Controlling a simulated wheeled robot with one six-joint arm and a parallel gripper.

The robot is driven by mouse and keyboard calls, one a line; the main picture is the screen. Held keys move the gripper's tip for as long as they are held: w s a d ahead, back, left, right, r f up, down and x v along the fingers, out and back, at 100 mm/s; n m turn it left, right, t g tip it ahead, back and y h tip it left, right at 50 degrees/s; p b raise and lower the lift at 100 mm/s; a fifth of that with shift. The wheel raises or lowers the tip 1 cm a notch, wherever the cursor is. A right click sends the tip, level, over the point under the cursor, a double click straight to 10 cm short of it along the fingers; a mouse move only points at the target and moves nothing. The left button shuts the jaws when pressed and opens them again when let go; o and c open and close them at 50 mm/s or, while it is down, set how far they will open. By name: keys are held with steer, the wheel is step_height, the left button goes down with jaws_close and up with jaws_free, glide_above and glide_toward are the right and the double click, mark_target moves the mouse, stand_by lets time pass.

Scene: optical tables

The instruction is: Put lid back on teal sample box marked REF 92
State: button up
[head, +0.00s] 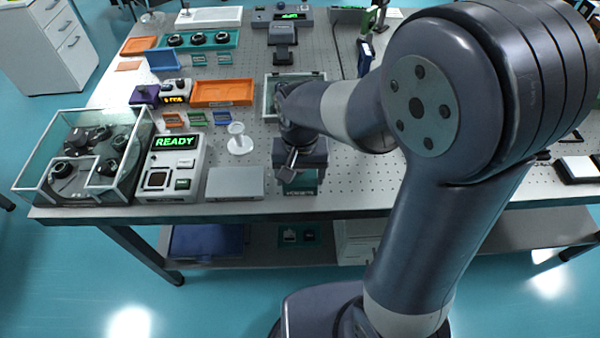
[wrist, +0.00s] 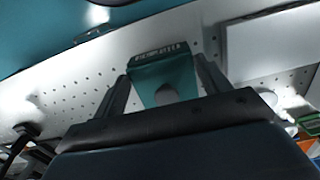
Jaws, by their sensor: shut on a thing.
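My gripper (head: 300,168) is low over the front edge of the perforated table, pointing down. In the wrist view its two fingers (wrist: 164,72) stand on either side of a teal piece (wrist: 160,72), and the gripper is shut on it. The piece has a dark edge strip with pale lettering too small to read, and a round grey spot near the gripper. Part of the teal piece (head: 304,187) shows below the gripper in the head view. I cannot tell whether it is the lid, the box or both together, or whether it touches the table. No REF 92 mark is readable.
A grey flat box (head: 235,184) lies close left of my gripper. Further left are a device reading READY (head: 172,165) and a glass-walled case (head: 55,150). A white stand (head: 239,143) and an orange tray (head: 222,93) are behind. Bare tabletop (head: 355,178) lies to the right.

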stand_by(0.8)
steer(key=o, duration=1.1)
steer(key=shift+c, duration=0.2)
steer(key=shift+o, duration=0.3)
steer(key=shift+r+p, duration=3.05)
steer(key=shift+r, duration=0.45)
steer(key=shift+c, duration=0.3)
jaws_close()
